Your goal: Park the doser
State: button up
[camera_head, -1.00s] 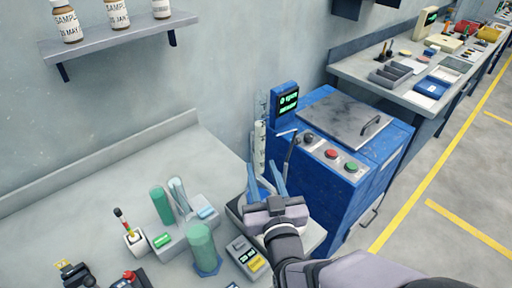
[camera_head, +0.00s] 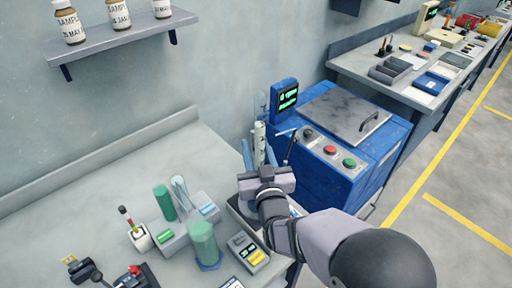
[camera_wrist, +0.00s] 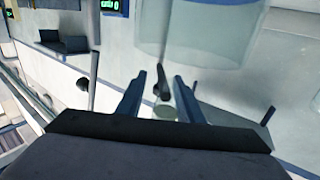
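No thing is labelled as the doser. A tall slim white cylinder (camera_head: 259,140), with what looks like a short side arm near its top, stands by the wall beside the blue machine; I cannot tell for sure whether it is the doser. My gripper (camera_head: 258,153) is in front of it, its two blue fingers apart and pointing up toward the wall. In the wrist view the fingers (camera_wrist: 160,80) are also apart. A small dark piece (camera_wrist: 162,86) and a grey disc (camera_wrist: 165,113) show between them; contact is unclear. A large translucent cylinder (camera_wrist: 205,35) lies beyond.
The blue machine (camera_head: 340,165) with buttons and a display (camera_head: 287,95) stands right of my gripper. On the bench at left are green cylinders (camera_head: 203,240), a grey rack (camera_head: 172,237) and a small yellow-marked device (camera_head: 248,250). The bench's back left is clear.

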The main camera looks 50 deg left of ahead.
grip_shut()
jog(key=shift+s+a+t, duration=0.1)
jog(key=shift+t, duration=0.2)
jog(key=shift+s+a+m+t+h+b, duration=0.15)
jog(key=shift+m+t+h+b, duration=0.35)
jog(key=shift+m+b, duration=0.1)
jog(key=shift+s+a+r+m+t+h, duration=0.1)
jog(key=shift+s+a+m+t+h, duration=0.1)
jog(key=shift+m+t+h, duration=0.3)
jog(key=shift+s+a+m+t+h, duration=0.15)
jog(key=shift+m+t+h, duration=0.25)
jog(key=shift+t, duration=0.2)
grip_release()
jog(key=shift+d, duration=0.1)
